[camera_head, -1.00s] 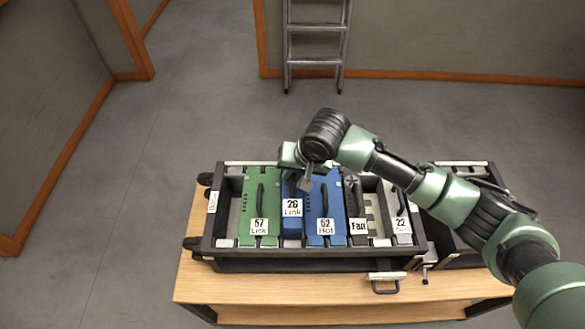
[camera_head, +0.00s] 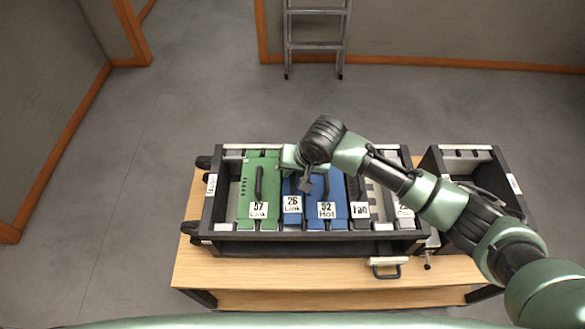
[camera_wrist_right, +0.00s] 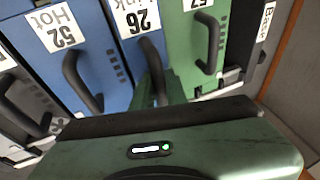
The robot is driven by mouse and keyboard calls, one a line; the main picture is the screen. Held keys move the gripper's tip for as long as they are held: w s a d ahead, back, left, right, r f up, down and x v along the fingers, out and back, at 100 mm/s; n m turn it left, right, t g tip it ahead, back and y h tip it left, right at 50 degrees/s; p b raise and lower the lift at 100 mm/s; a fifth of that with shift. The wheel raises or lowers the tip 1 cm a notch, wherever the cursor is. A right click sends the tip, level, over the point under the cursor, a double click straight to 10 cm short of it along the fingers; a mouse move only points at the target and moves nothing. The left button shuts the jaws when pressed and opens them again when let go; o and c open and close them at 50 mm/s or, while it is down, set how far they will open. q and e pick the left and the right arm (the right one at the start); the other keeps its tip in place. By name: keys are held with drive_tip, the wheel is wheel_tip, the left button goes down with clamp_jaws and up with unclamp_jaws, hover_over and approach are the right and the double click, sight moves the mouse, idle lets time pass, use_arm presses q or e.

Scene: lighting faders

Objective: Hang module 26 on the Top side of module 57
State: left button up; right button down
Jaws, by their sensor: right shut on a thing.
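Module 26 (camera_head: 292,220) is a blue module labelled "26 Link", standing in the dark case between green module 57 (camera_head: 258,225), on its left, and blue module 52 (camera_head: 327,224), on its right. Its front face is roughly level with its neighbours. My right gripper (camera_head: 299,172) is over the upper part of module 26, shut on its dark handle. The fingertips are mostly hidden by the hand; in the right wrist view module 26's handle (camera_wrist_right: 153,70) runs into the green gripper body. Module 57's handle (camera_wrist_right: 212,45) is free beside it. My left gripper is not in view.
The dark case (camera_head: 300,250) stands on a wooden table (camera_head: 240,272). A Fan module (camera_head: 360,222) is right of module 52; my forearm covers part of the case's right side. A second dark case (camera_head: 515,190) stands to the right. A ladder (camera_head: 315,45) leans behind.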

idle(0.7)
drive_tip(key=shift+a+r+p, duration=0.1)
drive_tip(key=shift+p, duration=0.35)
drive_tip(key=shift+f+b, duration=0.5)
drive_tip(key=shift+f, duration=0.9)
